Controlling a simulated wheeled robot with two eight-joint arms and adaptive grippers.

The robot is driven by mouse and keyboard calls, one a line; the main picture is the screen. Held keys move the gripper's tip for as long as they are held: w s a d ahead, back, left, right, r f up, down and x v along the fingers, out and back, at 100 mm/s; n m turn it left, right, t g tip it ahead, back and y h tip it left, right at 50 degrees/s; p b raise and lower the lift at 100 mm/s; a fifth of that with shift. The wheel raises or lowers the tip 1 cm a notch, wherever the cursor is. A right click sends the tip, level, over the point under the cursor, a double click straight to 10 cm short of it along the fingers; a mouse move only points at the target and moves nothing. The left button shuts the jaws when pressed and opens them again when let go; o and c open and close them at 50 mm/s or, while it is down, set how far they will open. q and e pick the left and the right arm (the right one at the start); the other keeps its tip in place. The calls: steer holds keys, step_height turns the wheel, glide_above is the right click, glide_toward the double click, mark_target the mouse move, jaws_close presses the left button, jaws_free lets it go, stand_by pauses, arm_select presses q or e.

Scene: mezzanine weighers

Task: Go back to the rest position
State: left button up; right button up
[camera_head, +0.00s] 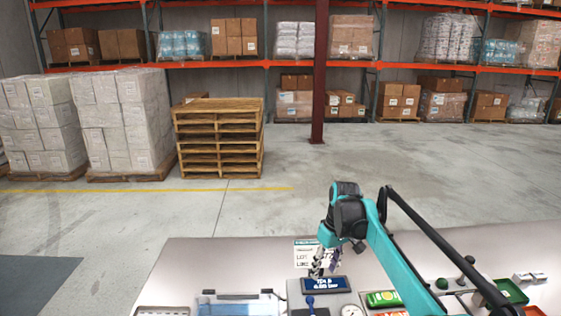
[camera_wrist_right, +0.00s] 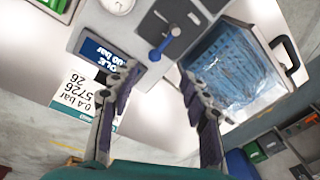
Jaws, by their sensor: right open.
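My right gripper (camera_head: 321,265) hangs over the near table at the end of the teal arm that comes in from the right. In the right wrist view my right gripper (camera_wrist_right: 155,75) has its two fingers spread wide apart, with nothing between them. It is above the bench unit with the dark blue display (camera_head: 325,284), which also shows in the wrist view (camera_wrist_right: 107,55). A blue-handled lever (camera_wrist_right: 160,46) on the grey panel lies just beyond the fingertips in that picture. My left gripper is in neither view.
A white printed card (camera_head: 306,249) stands behind the display. A clear box with blue contents (camera_wrist_right: 228,68) is beside the panel. A green item (camera_head: 383,298) and a green tray (camera_head: 511,291) are to the right. Pallets (camera_head: 218,140) stand on the floor beyond; the table's left back is clear.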

steer(key=s+d+f+m+t+h+b, duration=0.1)
steer(key=s+d+m+t+b, duration=0.1)
steer(key=s, duration=0.9)
steer(key=s+d+f+m+t+b, duration=0.1)
steer(key=s+f+m+t, duration=0.15)
steer(key=s, duration=0.85)
steer(key=s+d+f+m+t+b, duration=0.1)
steer(key=s+f+t, duration=0.1)
steer(key=s+f, duration=0.4)
steer(key=shift+s+f+h, duration=0.3)
steer(key=shift+s+f, duration=0.1)
steer(key=shift+s, duration=0.3)
steer(key=shift+d, duration=0.1)
